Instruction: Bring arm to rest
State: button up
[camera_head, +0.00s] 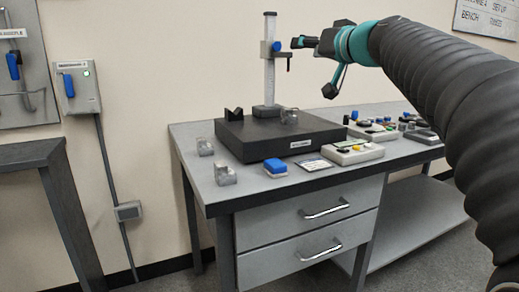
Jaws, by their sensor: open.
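My arm comes in from the right edge, in a dark ribbed sleeve with teal joints near its end. My gripper (304,42) is at the arm's end, high above the bench (190,134) and close in the picture to the top of the height gauge (269,65). I cannot tell whether they are apart in depth. The gripper looks small and dark, and nothing shows between its fingers. The height gauge stands upright on a black surface plate (237,143) on the bench.
A blue-topped block (275,167), small clear blocks (225,174) and a beige device (352,152) sit along the bench front. More devices (374,130) stand at right. A wall switch box (76,87) and a dark table (45,154) are at left. Drawers (300,215) are below.

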jog(key=s+d+f+m+g+h, duration=0.1)
jog(key=s+f+m+g+h, duration=0.2)
jog(key=f, duration=0.9)
jog(key=s+f+g, duration=0.4)
jog(key=s+f, duration=0.1)
jog(key=f, duration=0.7)
jog(key=s+d+f+g+h, duration=0.1)
jog(key=s+f+h, duration=0.1)
jog(key=s+f, duration=0.7)
jog(key=s+d+f+n+g+h, duration=0.1)
jog(key=s+d+f+g+h, duration=0.1)
jog(key=s+f, duration=0.8)
jog(key=s, duration=0.7)
jog(key=shift+s+d+f+g+h, duration=0.2)
jog(key=shift+s+f+g+h, duration=0.1)
jog(key=shift+s, duration=0.1)
